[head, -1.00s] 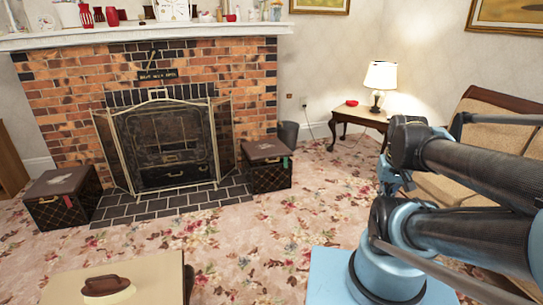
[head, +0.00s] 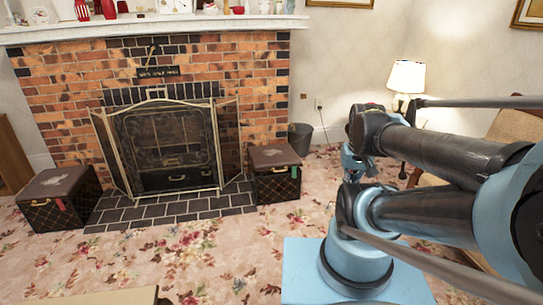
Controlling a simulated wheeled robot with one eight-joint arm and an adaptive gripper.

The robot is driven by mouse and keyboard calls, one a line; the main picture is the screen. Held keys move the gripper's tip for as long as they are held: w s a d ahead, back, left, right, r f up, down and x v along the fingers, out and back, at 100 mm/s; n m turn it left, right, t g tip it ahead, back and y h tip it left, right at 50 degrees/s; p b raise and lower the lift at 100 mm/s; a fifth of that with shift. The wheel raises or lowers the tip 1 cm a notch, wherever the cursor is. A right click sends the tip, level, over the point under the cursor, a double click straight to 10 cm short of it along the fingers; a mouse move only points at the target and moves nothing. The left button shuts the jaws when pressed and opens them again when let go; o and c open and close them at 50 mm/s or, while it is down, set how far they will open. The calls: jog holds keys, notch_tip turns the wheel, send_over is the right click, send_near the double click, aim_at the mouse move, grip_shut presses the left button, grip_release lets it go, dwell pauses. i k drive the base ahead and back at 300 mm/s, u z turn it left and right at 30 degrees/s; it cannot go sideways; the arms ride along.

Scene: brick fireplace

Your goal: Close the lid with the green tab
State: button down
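A dark patterned box (head: 272,187) stands on the carpet at the right end of the hearth. Its brown lid (head: 272,155) carries a green tab (head: 295,167) at the front right corner. The lid looks level on the box; I cannot tell whether a small gap is left under it. A similar box (head: 60,212) with a brown lid (head: 54,182) and a red tab (head: 60,204) stands at the left end. My folded arm fills the right side, well nearer than both boxes. I cannot make out my gripper's fingers.
A brick fireplace with a metal screen (head: 163,150) stands between the boxes, above a dark tiled hearth (head: 165,207). A waste bin (head: 300,138) is just behind the right box. Flowered carpet (head: 190,255) is open in front. A pale surface edge (head: 95,298) shows at the bottom left.

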aim_at(273, 158)
jog(key=z, duration=0.2)
jog(key=i, duration=0.9)
jog(key=z, duration=0.3)
